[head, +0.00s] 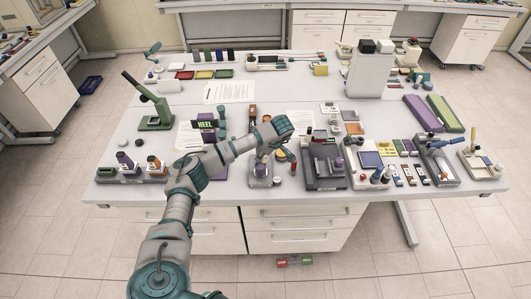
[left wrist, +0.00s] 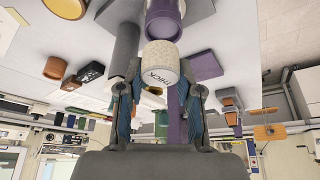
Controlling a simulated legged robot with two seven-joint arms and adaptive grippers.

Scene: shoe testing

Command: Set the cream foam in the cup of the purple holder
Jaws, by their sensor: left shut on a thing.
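My left gripper (left wrist: 160,80) is shut on the cream foam (left wrist: 160,58), a short speckled cylinder with dark lettering on its pale end. In the head view my left gripper (head: 264,153) points down at the front middle of the table, and the foam cannot be made out there. A purple cup (left wrist: 164,22) shows just past the foam in the left wrist view; whether they touch cannot be told. In the head view a small stand with a purple part (head: 260,170) is below the gripper, partly hidden by it. My right gripper is not in view.
A dark grey fixture (head: 325,172) stands close to the right of the gripper. Papers (head: 228,92) lie farther back.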

